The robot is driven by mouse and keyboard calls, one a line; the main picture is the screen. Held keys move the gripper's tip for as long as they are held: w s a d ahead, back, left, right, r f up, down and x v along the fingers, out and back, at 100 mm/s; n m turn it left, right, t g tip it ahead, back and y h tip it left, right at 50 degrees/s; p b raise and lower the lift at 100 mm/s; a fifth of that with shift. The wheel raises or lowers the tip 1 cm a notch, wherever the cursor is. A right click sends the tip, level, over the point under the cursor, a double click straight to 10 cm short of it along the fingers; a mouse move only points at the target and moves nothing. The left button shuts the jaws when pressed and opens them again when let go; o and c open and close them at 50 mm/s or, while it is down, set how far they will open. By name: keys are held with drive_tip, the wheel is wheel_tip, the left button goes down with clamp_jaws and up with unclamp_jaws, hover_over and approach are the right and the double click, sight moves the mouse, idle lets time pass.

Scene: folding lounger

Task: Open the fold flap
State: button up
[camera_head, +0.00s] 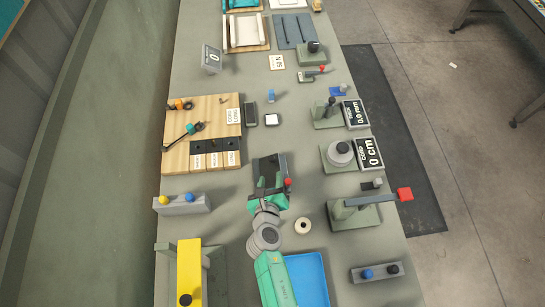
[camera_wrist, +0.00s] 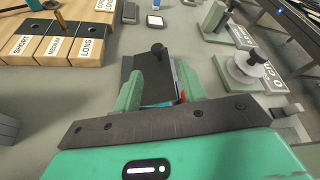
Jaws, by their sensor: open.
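A dark flat piece, which looks like the fold flap (camera_head: 270,168), lies on the bench just beyond my gripper (camera_head: 270,191). A small red part (camera_wrist: 183,97) shows by the right finger. The near end of the piece is hidden by my gripper body.
A wooden board (camera_head: 205,108) with labelled slots stands at the left. A dial fixture (camera_head: 341,153) and a red-handled lever (camera_head: 370,200) stand at the right. A cream ring (camera_head: 303,226) lies close by on the right. Bare bench lies between the flap and the wooden board.

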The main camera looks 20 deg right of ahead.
sight(271, 161)
drive_tip(key=shift+w+f, duration=0.1)
drive_tip(key=b+x, duration=0.3)
drive_tip(key=x, duration=0.4)
drive_tip(key=shift+a+b, duration=0.1)
drive_tip(key=shift+b, duration=0.3)
drive_tip(key=shift+w, duration=0.4)
clamp_jaws()
